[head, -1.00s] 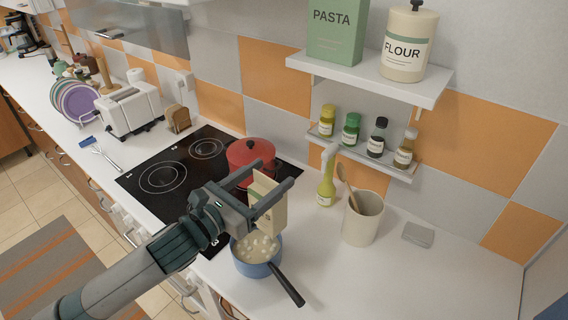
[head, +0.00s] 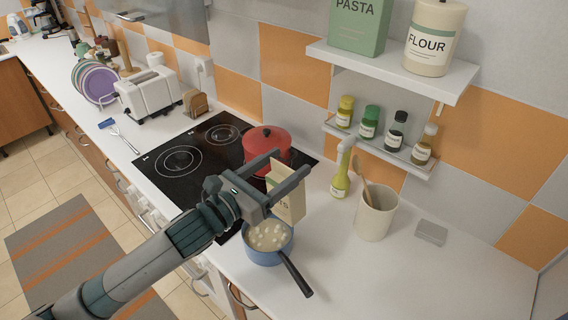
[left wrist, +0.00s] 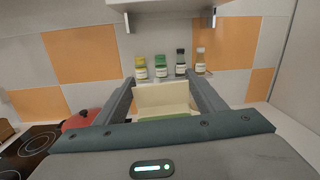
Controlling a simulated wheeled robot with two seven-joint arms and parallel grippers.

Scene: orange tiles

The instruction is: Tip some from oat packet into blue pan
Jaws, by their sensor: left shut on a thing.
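The cream oat packet (head: 291,207) is between the fingers of my left gripper (head: 291,165), which is shut on it. The packet stands close to upright just above the back right rim of the blue pan (head: 266,259), with part of its lettering showing. Pale lumpy contents lie in the pan, and its dark handle points to the lower right. In the left wrist view the packet (left wrist: 163,96) shows between the two fingers, with a green band low on it. The pan is hidden there. My right gripper is not in view.
A red pot (head: 267,146) stands on the black hob (head: 180,160) behind my gripper. A yellow-green bottle (head: 341,178) and a cream utensil crock (head: 375,214) stand to the right. A spice rack (head: 380,147) hangs above. The counter at the front right is clear.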

